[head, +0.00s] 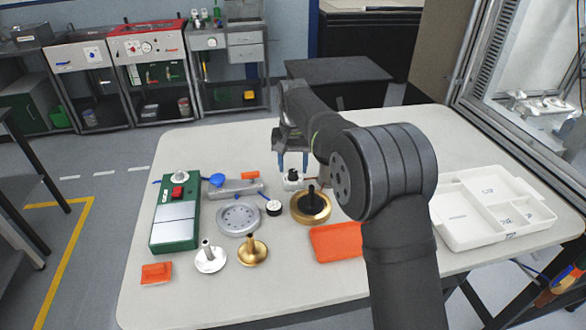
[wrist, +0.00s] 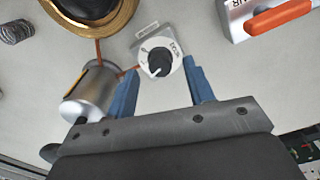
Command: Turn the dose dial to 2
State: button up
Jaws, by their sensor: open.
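The dose dial is a black knob (wrist: 159,62) with a pale pointer line, on a small white block (wrist: 172,48) with dark lettering, in the upper middle of the wrist view. In the head view the white block (head: 292,185) with its black knob stands behind the brass ring. My gripper (wrist: 163,68) has blue fingers spread apart, one on each side of the knob, with nothing between them clearly gripped. I cannot tell whether the fingertips are level with the knob. The scale numbers are too small to read.
A silver cylinder (wrist: 92,98) lies close to the left finger. A brass ring (head: 311,208) with a black post stands in front of the block. A grey flanged disc (head: 238,218), a green box (head: 175,228), an orange tray (head: 336,242) and a white compartment tray (head: 455,235) are around.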

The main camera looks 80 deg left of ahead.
aim_at(293, 171)
jog(key=shift+f, duration=0.95)
jog(key=shift+c, duration=0.5)
jog(key=c, duration=0.9)
jog(key=shift+r+n, duration=0.1)
jog(key=shift+n, duration=1.4)
jog(key=o, duration=1)
notch_tip(293, 171, up, 17)
jog(key=shift+r, duration=0.2)
